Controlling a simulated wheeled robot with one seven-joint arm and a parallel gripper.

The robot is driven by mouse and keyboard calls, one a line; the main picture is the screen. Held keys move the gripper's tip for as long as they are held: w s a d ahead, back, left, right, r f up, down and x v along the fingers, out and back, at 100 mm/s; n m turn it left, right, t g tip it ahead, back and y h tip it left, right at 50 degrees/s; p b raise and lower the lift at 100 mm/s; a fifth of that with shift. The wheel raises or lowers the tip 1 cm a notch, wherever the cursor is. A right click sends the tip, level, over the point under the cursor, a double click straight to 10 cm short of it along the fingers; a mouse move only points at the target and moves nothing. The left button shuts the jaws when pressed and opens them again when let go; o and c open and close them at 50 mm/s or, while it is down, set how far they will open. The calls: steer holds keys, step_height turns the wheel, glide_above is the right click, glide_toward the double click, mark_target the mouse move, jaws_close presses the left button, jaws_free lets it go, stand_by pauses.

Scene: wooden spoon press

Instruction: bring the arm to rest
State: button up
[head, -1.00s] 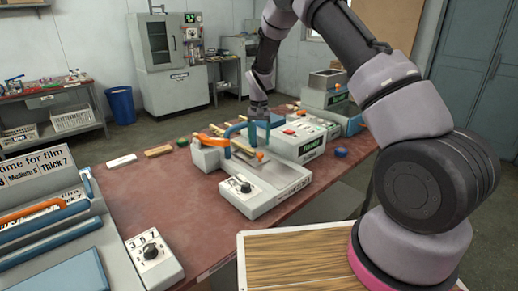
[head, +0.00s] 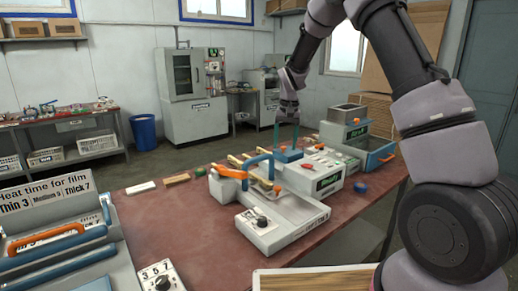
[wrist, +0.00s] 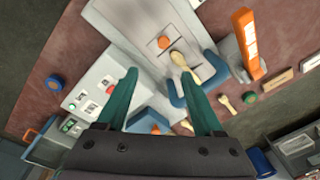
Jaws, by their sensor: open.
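My gripper (head: 288,132) is open and empty, with its two teal fingers pointing down above the back part of the press (head: 283,222). In the wrist view, the gripper's spread fingers (wrist: 158,74) hang over the press, with nothing between the tips. The press has a blue handle (head: 258,160) and an orange lever (head: 229,173). In the wrist view, a wooden spoon (wrist: 186,66) lies on the press, and another small spoon (wrist: 226,103) lies beyond the blue handle. My arm stays raised and bent, extended over the table.
A red-brown table (head: 180,222) carries the equipment. A film rack (head: 50,225) stands at the left, and a grey machine (head: 345,125) stands behind the press at the right. A blue bin (head: 143,130) and a cabinet (head: 190,90) are farther back. The air around my gripper looks free.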

steer(key=s+d+r+t+y, duration=0.1)
steer(key=s+d+r, duration=0.2)
steer(key=s+r, duration=0.3)
steer(key=s+d+r+m+t, duration=0.1)
steer(key=s+d+r, duration=0.25)
steer(key=r, duration=0.35)
steer(key=s+d+r+t+y, duration=0.1)
steer(key=s+d+r, duration=0.1)
steer(key=s+r, duration=0.45)
steer(key=s+d+r+t, duration=0.1)
steer(key=s+d+r, duration=0.1)
steer(key=s, duration=0.6)
steer(key=s+d+r+m+t, duration=0.1)
steer(key=s+d+r+t, duration=0.1)
steer(key=s, duration=0.7)
steer(key=shift+h, duration=0.3)
